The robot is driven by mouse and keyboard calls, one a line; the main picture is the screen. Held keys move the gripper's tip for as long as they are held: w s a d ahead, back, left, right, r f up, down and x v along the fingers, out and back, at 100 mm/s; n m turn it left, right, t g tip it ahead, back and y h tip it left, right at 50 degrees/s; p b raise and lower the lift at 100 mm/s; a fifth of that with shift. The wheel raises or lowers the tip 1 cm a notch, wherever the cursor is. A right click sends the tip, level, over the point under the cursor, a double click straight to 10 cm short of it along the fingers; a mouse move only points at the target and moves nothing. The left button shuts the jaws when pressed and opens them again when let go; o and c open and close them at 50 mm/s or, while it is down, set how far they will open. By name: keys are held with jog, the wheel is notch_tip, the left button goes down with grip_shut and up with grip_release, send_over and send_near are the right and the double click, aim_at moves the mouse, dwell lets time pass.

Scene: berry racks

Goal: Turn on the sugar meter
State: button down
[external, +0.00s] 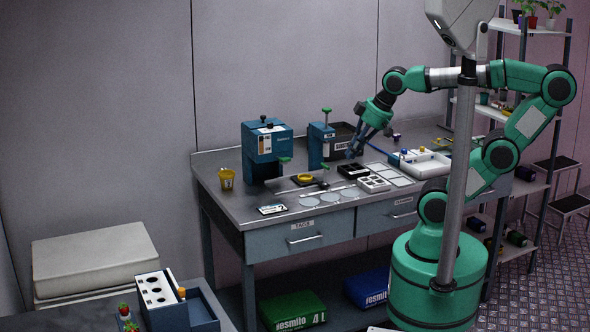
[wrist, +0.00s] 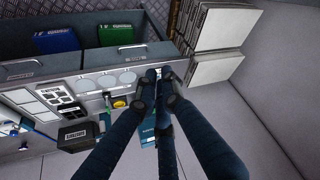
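I cannot tell for certain which device is the sugar meter. A small flat device with a pale face (external: 271,209) lies at the bench's front left corner. A tall blue machine (external: 265,150) with a light panel and a dark knob on top stands at the back left. A smaller blue stand (external: 319,145) with a green-topped post is to its right. My gripper (external: 352,154) hangs above the middle of the bench, right of these devices.
Drawers (external: 300,237) are below. A shelf rack stands to the right.

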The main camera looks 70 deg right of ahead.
jog(key=w+a+r+n+g+y+p, duration=0.1)
jog(key=w+a+r+n+p, duration=0.4)
jog(key=w, duration=0.3)
jog(key=w+a+r+n+p, duration=0.25)
jog(key=w+a+r, duration=0.25)
jog(key=w+a, duration=0.3)
jog(key=w+a+n+g+p, duration=0.1)
jog(key=w+a+n+p, duration=0.3)
jog(key=a, duration=0.6)
jog(key=w+a+n+g+p, duration=0.1)
jog(key=w+a+n+p, duration=0.2)
jog(key=w+a, duration=0.55)
jog(key=a+f+n+p, duration=0.3)
jog(key=a, duration=0.9)
jog(key=a+f+n+p, duration=0.3)
jog(key=a+f, duration=0.1)
jog(key=a, duration=0.8)
jog(key=s+a+f+n+p, duration=0.2)
jog(key=s+a+f, duration=0.1)
jog(key=a, duration=0.3)
jog(key=s+a+f+n+g+p, duration=0.1)
jog(key=s+a+f+n+p, duration=0.1)
jog(key=a+f, duration=0.3)
jog(key=s+a+f+n+p, duration=0.1)
jog(key=s+a+f, duration=0.3)
jog(key=a, duration=0.4)
jog(key=shift+s+a+f+n+p, duration=0.3)
jog(key=shift+n+p, duration=0.1)
jog(key=shift+n, duration=0.35)
jog(key=shift+f, duration=0.15)
